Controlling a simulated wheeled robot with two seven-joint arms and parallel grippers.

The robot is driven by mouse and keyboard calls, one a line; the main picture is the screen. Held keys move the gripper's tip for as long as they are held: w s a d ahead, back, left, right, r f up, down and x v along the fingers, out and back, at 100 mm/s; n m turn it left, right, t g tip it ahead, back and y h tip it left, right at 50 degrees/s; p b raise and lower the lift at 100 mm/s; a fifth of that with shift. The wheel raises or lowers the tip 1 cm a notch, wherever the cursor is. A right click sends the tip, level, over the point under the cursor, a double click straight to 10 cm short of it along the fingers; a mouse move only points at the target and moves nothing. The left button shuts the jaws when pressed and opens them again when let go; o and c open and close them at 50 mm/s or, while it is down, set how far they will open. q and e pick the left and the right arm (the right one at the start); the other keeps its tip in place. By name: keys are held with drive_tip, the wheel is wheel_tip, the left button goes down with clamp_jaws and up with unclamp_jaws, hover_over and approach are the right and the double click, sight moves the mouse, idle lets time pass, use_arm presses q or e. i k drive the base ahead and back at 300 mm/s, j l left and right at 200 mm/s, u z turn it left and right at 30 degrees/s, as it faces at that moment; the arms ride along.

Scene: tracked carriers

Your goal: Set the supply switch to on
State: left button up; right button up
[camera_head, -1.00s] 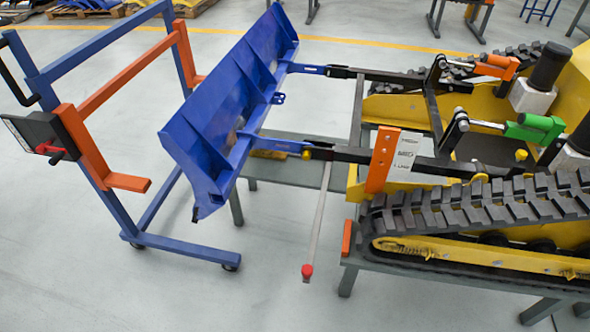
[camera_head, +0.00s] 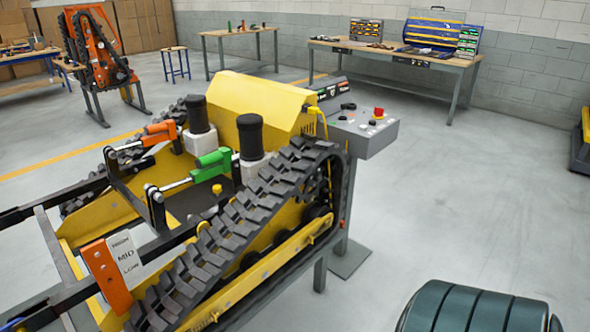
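A grey control box (camera_head: 377,141) stands on a post at the rear end of the yellow tracked carrier (camera_head: 262,98). On its sloped top are a red button (camera_head: 379,112), black knobs (camera_head: 348,106) and small pale fittings. Which of them is the supply switch, and how it is set, is too small to tell. A yellow plug with a cable (camera_head: 316,111) sits at the carrier's end beside the box. Neither of my grippers is in view.
The carrier rests on a grey stand, with a black rubber track (camera_head: 215,243) nearest me. Orange (camera_head: 160,132) and green (camera_head: 213,165) cylinder parts show on top. Workbenches (camera_head: 395,55) stand along the back wall.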

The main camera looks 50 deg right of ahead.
sight(379, 112)
drive_tip(key=z, duration=1.95)
